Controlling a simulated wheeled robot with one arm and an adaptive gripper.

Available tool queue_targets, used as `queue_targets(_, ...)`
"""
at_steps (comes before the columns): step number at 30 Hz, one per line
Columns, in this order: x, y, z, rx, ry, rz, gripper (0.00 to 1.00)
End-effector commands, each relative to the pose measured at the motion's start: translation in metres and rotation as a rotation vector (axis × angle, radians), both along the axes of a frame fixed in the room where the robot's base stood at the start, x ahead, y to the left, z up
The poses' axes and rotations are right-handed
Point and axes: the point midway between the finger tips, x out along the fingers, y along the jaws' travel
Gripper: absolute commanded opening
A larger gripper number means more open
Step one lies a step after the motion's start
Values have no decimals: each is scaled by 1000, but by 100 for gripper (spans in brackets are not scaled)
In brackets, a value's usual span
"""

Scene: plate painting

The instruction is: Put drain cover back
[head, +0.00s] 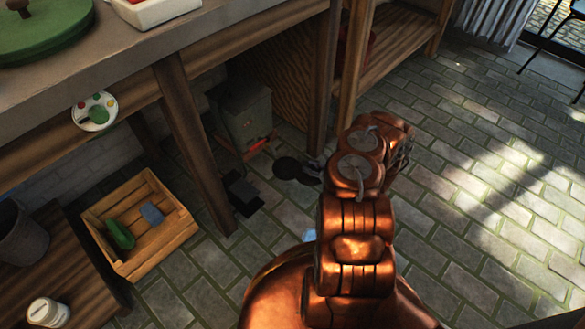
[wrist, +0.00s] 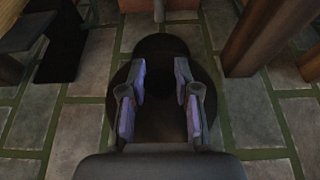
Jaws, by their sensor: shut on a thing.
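A dark area also shows at upper left in the wrist view (wrist: 66,45).
A wooden table leg (head: 195,150) stands left of the black patch, and another post (wrist: 258,35) is close on the right in the wrist view. A grey bin (head: 243,115) stands behind. A wooden crate (head: 170,248) is at left. Tiled floor at right is clear.

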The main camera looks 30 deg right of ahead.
Motion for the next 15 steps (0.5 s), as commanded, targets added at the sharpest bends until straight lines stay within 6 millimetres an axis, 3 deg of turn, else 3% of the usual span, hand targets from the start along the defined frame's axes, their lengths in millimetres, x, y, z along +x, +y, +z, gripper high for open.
queue_targets(5, 20, 7, -14, 0, 1, 11, 0)
queue_targets(15, 82, 20, -48, -1, -1, 7, 0)
